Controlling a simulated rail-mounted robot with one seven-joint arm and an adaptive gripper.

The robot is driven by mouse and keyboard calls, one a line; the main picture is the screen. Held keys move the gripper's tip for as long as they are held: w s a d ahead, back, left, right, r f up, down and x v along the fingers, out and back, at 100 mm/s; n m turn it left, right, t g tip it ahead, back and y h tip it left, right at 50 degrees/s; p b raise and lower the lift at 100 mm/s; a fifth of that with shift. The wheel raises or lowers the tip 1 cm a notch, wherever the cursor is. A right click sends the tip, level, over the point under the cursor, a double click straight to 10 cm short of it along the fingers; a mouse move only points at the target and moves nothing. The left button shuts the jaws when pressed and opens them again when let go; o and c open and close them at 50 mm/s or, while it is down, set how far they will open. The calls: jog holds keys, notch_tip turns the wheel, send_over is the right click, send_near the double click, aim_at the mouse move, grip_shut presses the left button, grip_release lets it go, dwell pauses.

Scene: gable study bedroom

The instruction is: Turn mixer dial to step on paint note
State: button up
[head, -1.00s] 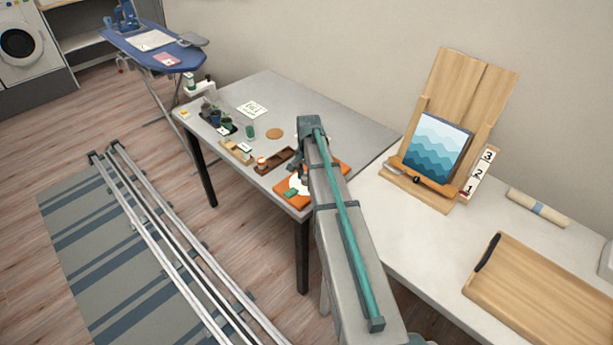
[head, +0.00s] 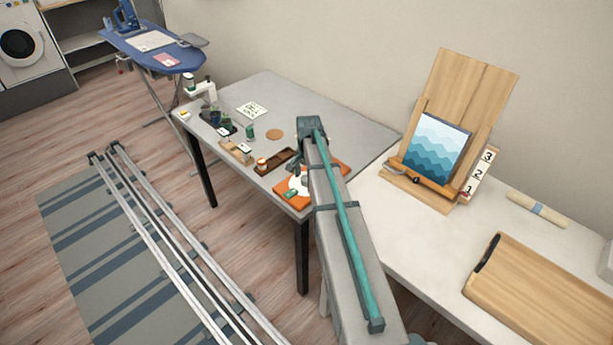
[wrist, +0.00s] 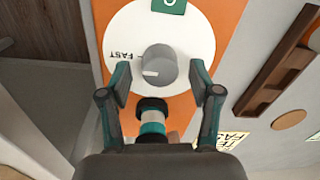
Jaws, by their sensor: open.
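The mixer dial (wrist: 159,64) is a grey round knob on a white disc (wrist: 190,28) in the wrist view. A pale mark sits on the knob's lower left side, and the word FAST is printed left of it. The disc lies on an orange board (wrist: 228,30), which shows in the head view (head: 333,166) partly behind my arm. My gripper (wrist: 160,82) is open, with one finger on each side of the knob; contact cannot be told. The paint note (wrist: 232,139) is partly visible, with lettering that seems to read FAST. It is also on the grey table (head: 252,110).
A green block (wrist: 169,5) lies at the disc's far edge. A teal, white and black cylinder (wrist: 151,116) shows between the fingers, near the palm. A brown tray (wrist: 275,70) and round coaster (wrist: 289,119) lie to the right. An easel (head: 460,90) stands on the white table.

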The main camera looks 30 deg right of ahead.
jog(key=shift+r, duration=0.15)
notch_tip(320, 180, up, 12)
jog(key=shift+s, duration=0.15)
jog(key=shift+d, duration=0.1)
dwell(0.5)
